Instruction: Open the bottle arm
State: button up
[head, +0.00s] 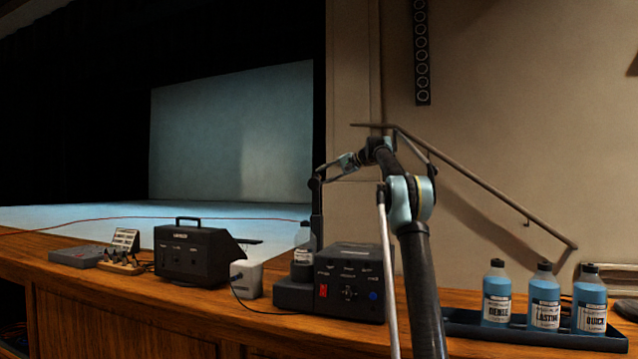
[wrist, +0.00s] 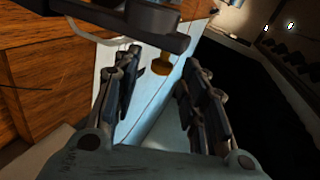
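The black mixing machine (head: 350,284) stands on the wooden desk with a red switch and a blue knob on its front. A dark upright (head: 317,215) rises at its left rear, beside a pale bottle (head: 302,240) that is partly hidden. My gripper (head: 328,172) is high at the top of this upright, pointing left; contact cannot be told. In the wrist view my gripper (wrist: 162,62) is open, its fingers spread apart. A dark bar (wrist: 125,30) crosses beyond the fingertips, with a brass-coloured knob (wrist: 161,66) below it. The fingers are not closed on anything.
A black box with a handle (head: 190,252) and a white block (head: 246,278) stand left of the machine. A tray (head: 465,330) with three blue bottles (head: 545,300) is at the right. A cable runs along the desk front. A handrail slopes behind my arm.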

jog(key=v, duration=0.8)
jog(key=shift+d, duration=0.15)
jog(key=s+d+f+n+g+h, duration=0.1)
jog(key=s+f+h, duration=0.1)
jog(key=s+f, duration=0.8)
jog(key=s+d+f+h, duration=0.2)
jog(key=s+f, duration=0.3)
jog(key=s, duration=0.8)
jog(key=s+d+f+n+g+h, duration=0.1)
jog(key=s+f+h, duration=0.2)
jog(key=s+f, duration=0.7)
jog(key=s+d+f+h, duration=0.2)
jog(key=s+d+f, duration=0.3)
jog(key=s+f, duration=1.1)
jog(key=s+d+f+n+h, duration=0.1)
jog(key=s+d+f+h, duration=0.2)
jog(key=s+f, duration=1.3)
jog(key=shift+d+f+g+h, duration=0.3)
jog(key=shift+d+f, duration=0.45)
jog(key=shift+d, duration=0.35)
jog(key=shift+s, duration=0.1)
